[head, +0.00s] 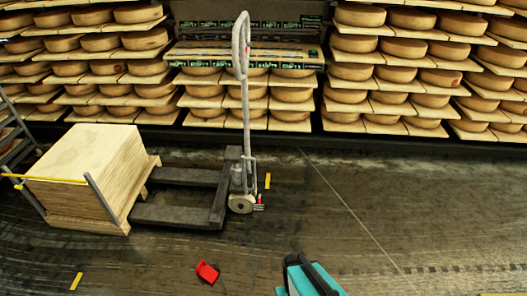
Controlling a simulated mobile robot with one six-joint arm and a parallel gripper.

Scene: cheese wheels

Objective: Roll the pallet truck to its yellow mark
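The grey pallet truck (218,205) stands on the dark floor left of centre in the head view. Its tall pale handle (245,110) is upright, and its wheel (241,203) is at the right end. Its dark forks point left toward a stack of wooden boards; I cannot tell whether the tips reach under it. A short yellow mark (268,181) lies on the floor just right of the truck's wheel end. Another yellow mark (76,281) lies at the lower left. My gripper's fingers do not show.
The board stack (85,165) stands at the left beside a grey frame with a yellow bar (45,179). A red object (207,272) lies on the floor in front. A teal and black part (310,278) shows at the bottom edge. Cheese shelves (400,70) line the back. The right floor is clear.

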